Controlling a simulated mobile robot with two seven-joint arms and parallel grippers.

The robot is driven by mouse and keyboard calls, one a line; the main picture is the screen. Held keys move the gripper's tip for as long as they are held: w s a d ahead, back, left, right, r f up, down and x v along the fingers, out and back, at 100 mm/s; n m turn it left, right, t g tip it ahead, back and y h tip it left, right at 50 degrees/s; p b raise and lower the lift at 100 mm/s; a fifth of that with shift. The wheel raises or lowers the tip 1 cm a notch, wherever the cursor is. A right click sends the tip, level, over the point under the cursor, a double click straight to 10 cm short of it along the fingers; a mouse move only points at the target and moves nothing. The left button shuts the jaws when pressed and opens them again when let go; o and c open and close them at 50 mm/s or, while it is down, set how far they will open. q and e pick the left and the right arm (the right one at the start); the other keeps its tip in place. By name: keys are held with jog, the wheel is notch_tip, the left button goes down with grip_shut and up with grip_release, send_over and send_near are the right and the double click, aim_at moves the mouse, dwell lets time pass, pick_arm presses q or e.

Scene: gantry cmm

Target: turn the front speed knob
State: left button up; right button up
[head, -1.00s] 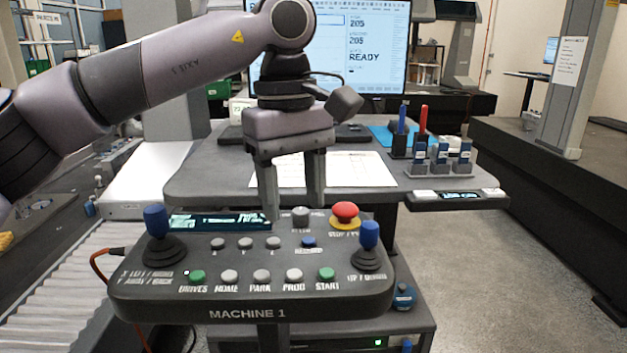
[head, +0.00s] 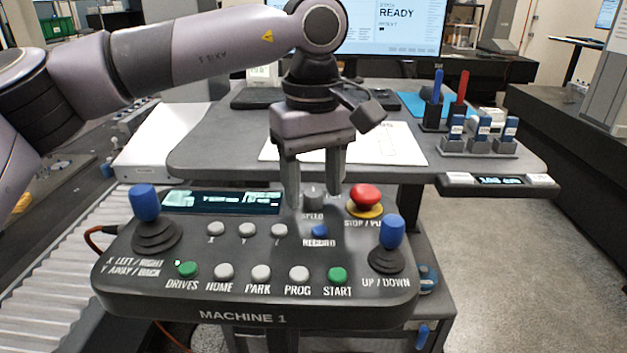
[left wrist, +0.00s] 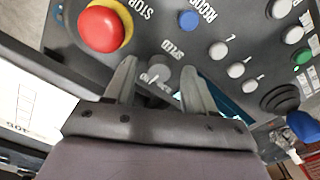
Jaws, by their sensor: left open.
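The grey speed knob (head: 313,197) stands on the dark control box (head: 250,318) labelled MACHINE 1, above the printed word SPEED. It also shows in the left wrist view (left wrist: 159,74). My left gripper (head: 313,200) is above the box with its fingers pointing down, open. In the left wrist view its two fingertips (left wrist: 156,70) lie on either side of the knob, with a gap visible at each side. I cannot tell whether the fingers touch the knob or how far down they reach. My right gripper is not in view.
A red stop button (head: 365,197) on a yellow base is just right of the knob. A blue RECORD button (head: 319,231) is below it. Blue-topped joysticks stand at the left (head: 146,205) and right (head: 392,235). A table (head: 215,150) is behind.

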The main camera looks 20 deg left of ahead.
pick_arm(q)
jog(key=shift+f, duration=0.2)
grip_shut()
jog(key=shift+n, duration=0.4)
jog(key=n, duration=0.3)
jog(key=shift+w+n, duration=0.1)
jog(key=shift+n, duration=0.3)
jog(key=n, duration=0.5)
jog(key=shift+r, duration=0.1)
